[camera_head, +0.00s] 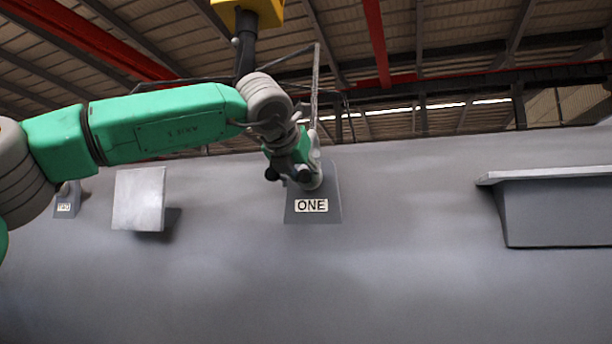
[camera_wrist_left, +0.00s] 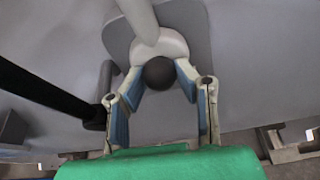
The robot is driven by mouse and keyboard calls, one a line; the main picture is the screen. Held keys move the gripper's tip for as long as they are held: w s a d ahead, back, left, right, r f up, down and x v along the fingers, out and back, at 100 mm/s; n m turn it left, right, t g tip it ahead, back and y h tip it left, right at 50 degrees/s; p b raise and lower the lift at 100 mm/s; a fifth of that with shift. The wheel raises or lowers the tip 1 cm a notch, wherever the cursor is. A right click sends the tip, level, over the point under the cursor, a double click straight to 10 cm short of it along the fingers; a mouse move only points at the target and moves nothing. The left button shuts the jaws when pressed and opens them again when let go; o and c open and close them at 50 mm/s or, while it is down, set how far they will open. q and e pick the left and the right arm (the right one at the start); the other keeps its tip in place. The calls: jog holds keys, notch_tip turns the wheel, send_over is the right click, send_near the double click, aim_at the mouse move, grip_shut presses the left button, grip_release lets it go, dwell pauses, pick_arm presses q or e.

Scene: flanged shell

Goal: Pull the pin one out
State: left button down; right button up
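A grey plate marked ONE (camera_head: 313,216) stands on the large grey shell in the head view. My left gripper (camera_head: 297,170) is in front of this plate and partly hides the pin fitting there. In the left wrist view, a dark round knob (camera_wrist_left: 159,73) sits in front of a pale rounded fitting (camera_wrist_left: 170,44) on the grey plate (camera_wrist_left: 193,25). The blue-padded fingertips of my left gripper (camera_wrist_left: 160,80) are spread, one on each side of the knob. I cannot tell whether the pads touch it. My right gripper is not in view.
The shell (camera_head: 400,270) fills the lower view. A pale square plate (camera_head: 139,199) and a smaller labelled plate (camera_head: 67,203) are at left. A projecting grey ledge (camera_head: 556,208) is at right. A yellow hoist part (camera_head: 262,10) hangs above my arm. The shell below ONE is clear.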

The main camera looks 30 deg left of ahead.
pick_arm(q)
jog(key=shift+s+d+f+b, duration=0.15)
jog(key=shift+s+d+b, duration=0.05)
jog(key=shift+s+b, duration=0.15)
jog(key=shift+s+d, duration=0.1)
jog(key=shift+s, duration=0.45)
jog(key=shift+s+b, duration=0.35)
jog(key=shift+b, duration=0.1)
jog(key=s+d+b, duration=0.2)
jog(key=s+b, duration=0.2)
jog(key=s, duration=0.4)
jog(key=shift+s, duration=0.15)
dwell(0.5)
